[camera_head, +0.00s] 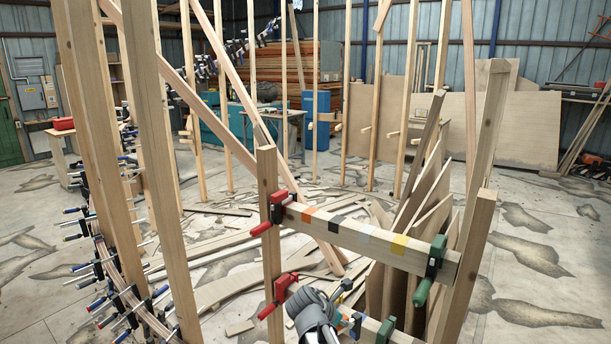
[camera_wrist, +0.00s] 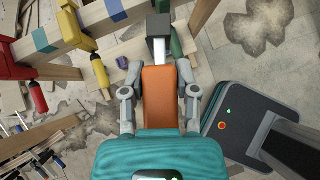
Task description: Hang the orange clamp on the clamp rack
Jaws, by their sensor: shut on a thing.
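The orange clamp (camera_wrist: 160,92) shows in the wrist view as an orange handle or body with a dark metal part at its far end. My gripper (camera_wrist: 160,98) is shut on it, with one grey finger on each side. The head view shows my gripper (camera_head: 315,312) low in front of the clamp rack, where I cannot make out the clamp. The clamp rack (camera_head: 350,236) has two wooden beams; its upper beam bears coloured bands. In the wrist view, the held clamp's far end is close to a rack beam (camera_wrist: 85,22); I cannot tell whether they touch.
Red clamps (camera_head: 278,210) are at the rack's left and green clamps (camera_head: 432,268) at its right. In the wrist view, a yellow clamp (camera_wrist: 98,70) and a green clamp (camera_wrist: 177,45) hang near my gripper. Wooden posts (camera_head: 155,160) with many clamps stand to the left.

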